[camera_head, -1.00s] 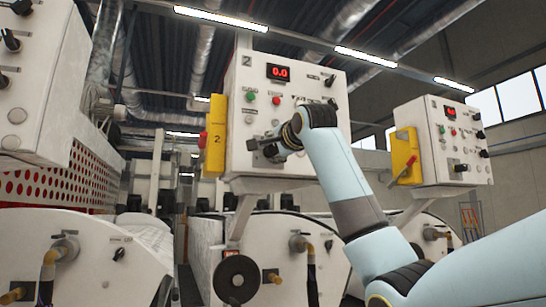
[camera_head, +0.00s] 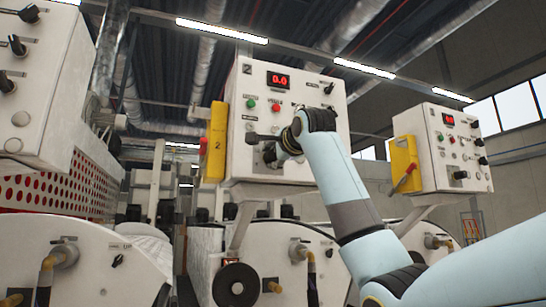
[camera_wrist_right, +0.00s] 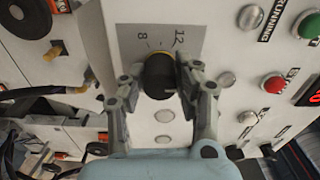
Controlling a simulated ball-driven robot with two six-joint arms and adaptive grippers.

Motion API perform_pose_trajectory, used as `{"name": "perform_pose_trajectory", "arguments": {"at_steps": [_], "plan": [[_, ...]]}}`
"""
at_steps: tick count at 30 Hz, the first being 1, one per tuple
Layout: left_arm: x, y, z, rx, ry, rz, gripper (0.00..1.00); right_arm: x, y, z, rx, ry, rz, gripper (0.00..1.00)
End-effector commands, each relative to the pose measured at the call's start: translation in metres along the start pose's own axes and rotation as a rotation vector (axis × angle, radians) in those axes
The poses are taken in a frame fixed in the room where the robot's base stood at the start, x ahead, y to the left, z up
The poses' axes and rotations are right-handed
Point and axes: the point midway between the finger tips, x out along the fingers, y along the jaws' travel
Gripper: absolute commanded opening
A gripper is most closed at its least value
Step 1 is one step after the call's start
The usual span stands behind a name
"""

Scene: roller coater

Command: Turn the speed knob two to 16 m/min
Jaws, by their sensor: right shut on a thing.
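Control panel 2 (camera_head: 237,100), a white box with a red display (camera_head: 278,80) reading 0.0, stands in the middle of the head view. My right gripper (camera_head: 264,147) is at its lower front, and my own wrist covers part of the panel. In the right wrist view a black round knob (camera_wrist_right: 158,76) sits between the two fingers of this gripper (camera_wrist_right: 160,82), which is shut on it. A grey scale plate (camera_wrist_right: 132,42) behind the knob shows the marks 8 and 12; other marks and the pointer are hidden. My left gripper is not in view.
A yellow box (camera_head: 214,145) is on the panel's left side. Green (camera_wrist_right: 307,25) and red (camera_wrist_right: 273,84) buttons are close to my right gripper. A similar panel (camera_head: 441,150) stands to the right and another white cabinet (camera_head: 45,90) to the left.

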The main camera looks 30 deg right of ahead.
Motion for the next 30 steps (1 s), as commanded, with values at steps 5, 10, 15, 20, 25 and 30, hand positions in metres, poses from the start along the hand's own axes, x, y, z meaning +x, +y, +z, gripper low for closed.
{"name": "perform_pose_trajectory", "arguments": {"at_steps": [5,10,15,20,25,30], "plan": [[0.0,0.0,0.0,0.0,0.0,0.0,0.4,0.0,0.0,0.0,-0.001,0.001,-0.001,0.48],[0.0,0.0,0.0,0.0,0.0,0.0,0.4,0.0,0.0,0.0,-0.001,0.001,-0.001,0.54],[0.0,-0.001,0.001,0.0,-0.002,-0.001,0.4,-0.002,0.0,0.0,-0.001,0.001,-0.001,0.54],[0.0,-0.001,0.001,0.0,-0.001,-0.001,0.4,-0.02,0.0,-0.001,-0.003,0.001,-0.003,0.54],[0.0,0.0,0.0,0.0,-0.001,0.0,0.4,-0.058,0.0,-0.001,-0.004,0.001,-0.004,0.54],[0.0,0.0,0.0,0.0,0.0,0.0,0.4,-0.093,0.0,0.0,-0.003,0.001,-0.004,0.54]]}}
